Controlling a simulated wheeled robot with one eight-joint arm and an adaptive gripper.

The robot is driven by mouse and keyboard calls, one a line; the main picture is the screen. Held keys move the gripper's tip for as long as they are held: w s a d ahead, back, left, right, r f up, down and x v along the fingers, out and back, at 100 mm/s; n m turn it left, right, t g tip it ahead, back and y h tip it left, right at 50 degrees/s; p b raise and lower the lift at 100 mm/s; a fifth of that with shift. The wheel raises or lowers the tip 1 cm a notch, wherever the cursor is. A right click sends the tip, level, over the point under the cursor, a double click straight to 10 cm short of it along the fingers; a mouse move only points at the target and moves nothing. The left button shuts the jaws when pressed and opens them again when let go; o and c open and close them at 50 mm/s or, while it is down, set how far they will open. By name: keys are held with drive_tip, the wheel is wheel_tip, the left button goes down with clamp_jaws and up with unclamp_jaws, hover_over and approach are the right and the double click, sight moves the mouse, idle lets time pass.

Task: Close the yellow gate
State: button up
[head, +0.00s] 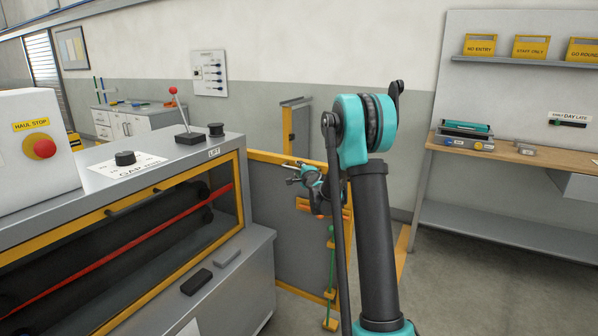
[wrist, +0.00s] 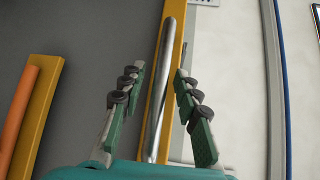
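The yellow gate (head: 275,205) is a grey panel in a yellow frame, standing beside the machine in the head view. In the wrist view its grey panel (wrist: 95,75) fills the left, with its yellow edge upright in the middle. A silvery bar (wrist: 163,90) runs along that edge. My gripper (head: 305,173) is at the gate in the head view, partly hidden by my arm. In the wrist view my gripper (wrist: 159,70) is open, one finger on each side of the bar and yellow edge. I cannot tell whether the fingers touch them.
The machine (head: 215,180) with a red-knobbed lever stands left of the gate. An orange bar (wrist: 17,120) on a yellow mount is on the panel.

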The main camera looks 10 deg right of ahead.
clamp_jaws()
